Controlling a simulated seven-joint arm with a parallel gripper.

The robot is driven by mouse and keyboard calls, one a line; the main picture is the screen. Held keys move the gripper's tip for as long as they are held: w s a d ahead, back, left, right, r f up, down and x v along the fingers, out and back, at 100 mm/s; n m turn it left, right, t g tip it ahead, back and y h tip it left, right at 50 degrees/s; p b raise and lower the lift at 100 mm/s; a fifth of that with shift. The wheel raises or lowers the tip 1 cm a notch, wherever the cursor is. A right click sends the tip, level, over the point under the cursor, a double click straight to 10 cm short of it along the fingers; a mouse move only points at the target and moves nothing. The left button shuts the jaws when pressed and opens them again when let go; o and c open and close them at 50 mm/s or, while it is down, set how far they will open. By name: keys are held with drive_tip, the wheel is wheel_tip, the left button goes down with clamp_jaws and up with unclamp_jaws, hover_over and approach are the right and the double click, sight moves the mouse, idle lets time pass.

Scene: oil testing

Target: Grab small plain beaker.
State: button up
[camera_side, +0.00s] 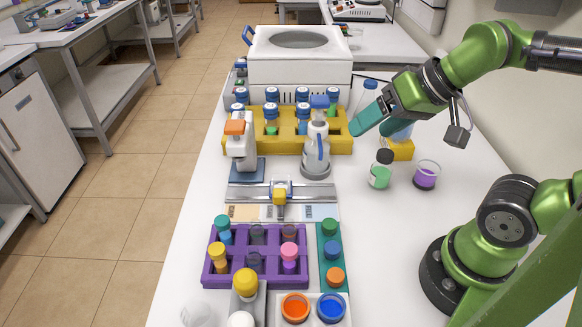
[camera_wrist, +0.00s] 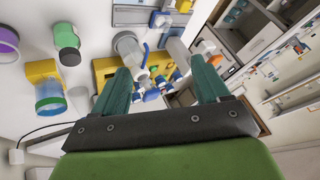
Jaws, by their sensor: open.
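My gripper (camera_side: 362,122) is open, above the table behind the small bottles; its two teal fingers show apart and empty in the wrist view (camera_wrist: 161,68). A small clear beaker with purple liquid (camera_side: 426,176) stands upright at the right of the table, in front of and below my gripper; it is cut by the left edge of the wrist view (camera_wrist: 7,42). A clear vessel with blue liquid (camera_wrist: 50,98) is at a yellow stand (camera_side: 402,149), partly hidden by my gripper in the side view.
A green bottle with a dark cap (camera_side: 381,172) stands left of the purple beaker. A white wash bottle (camera_side: 317,158) and a yellow rack of blue-capped bottles (camera_side: 342,145) are farther left. A white centrifuge-like machine (camera_side: 262,70) is behind. Bare table lies before the purple beaker.

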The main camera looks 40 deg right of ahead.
drive_tip(key=n+g+h, duration=0.2)
drive_tip(key=n+g, duration=0.5)
drive_tip(key=n, duration=0.1)
hover_over(200, 320)
drive_tip(key=s+a, duration=0.1)
drive_tip(key=s, duration=0.1)
wheel_tip(200, 320, down, 7)
drive_tip(key=f, duration=1.1)
drive_tip(key=shift+w+f, duration=0.1)
drive_tip(key=shift+w, duration=0.1)
drive_tip(key=shift+d+f, duration=0.2)
drive_tip(key=shift+f, duration=1.15)
drive_tip(key=shift+d+f, duration=0.15)
drive_tip(key=shift+f, duration=1.2)
drive_tip(key=shift+c, duration=0.2)
